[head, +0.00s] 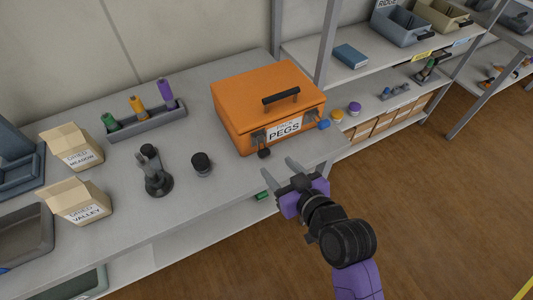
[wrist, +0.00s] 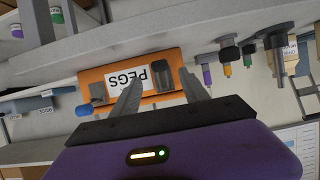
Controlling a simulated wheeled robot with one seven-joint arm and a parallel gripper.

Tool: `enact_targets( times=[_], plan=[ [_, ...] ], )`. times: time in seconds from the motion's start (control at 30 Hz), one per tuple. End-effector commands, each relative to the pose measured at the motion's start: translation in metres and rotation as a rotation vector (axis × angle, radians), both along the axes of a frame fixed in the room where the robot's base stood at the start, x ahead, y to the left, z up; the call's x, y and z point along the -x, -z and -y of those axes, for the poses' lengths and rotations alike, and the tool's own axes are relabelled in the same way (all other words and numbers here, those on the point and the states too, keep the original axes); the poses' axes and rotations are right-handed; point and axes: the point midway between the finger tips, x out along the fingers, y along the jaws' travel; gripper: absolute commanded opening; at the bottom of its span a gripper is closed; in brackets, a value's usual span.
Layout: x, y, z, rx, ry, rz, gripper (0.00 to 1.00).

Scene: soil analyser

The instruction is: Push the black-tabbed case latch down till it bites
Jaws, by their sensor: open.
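The orange case (head: 250,100) stands shut on the bench, with a PEGS label and a dark top handle. The black-tabbed latch (head: 264,152) is on its front, left of the label; its tab seems to stick out from the case. In the upside-down wrist view this latch (wrist: 169,85) shows between my fingers. A blue-tabbed latch (head: 323,124) is right of the label. It also shows in the wrist view (wrist: 84,109). My gripper (head: 280,173) is open and empty, in front of the case and apart from the black tab.
A shelf post (head: 326,45) rises behind the case. Space before the case front is clear.

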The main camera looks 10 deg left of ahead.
Motion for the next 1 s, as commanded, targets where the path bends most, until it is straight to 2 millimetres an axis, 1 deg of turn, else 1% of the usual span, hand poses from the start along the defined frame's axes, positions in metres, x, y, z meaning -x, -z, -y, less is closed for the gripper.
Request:
enact_targets(
  times=[0.3,0.43,0.6,0.87,0.9,0.97,1.0],
  plan=[
    [-0.036,0.016,-0.024,-0.002,0.001,0.002,0.53],
    [-0.048,0.023,-0.032,-0.001,0.001,0.003,0.53],
    [-0.056,0.026,-0.037,-0.001,0.002,0.004,0.53],
    [-0.057,0.027,-0.038,-0.001,0.003,0.004,0.53],
    [-0.057,0.027,-0.038,-0.001,0.003,0.004,0.49],
    [-0.057,0.027,-0.038,-0.001,0.003,0.004,0.37],
    [-0.057,0.027,-0.038,-0.001,0.003,0.004,0.29]
  ],
)
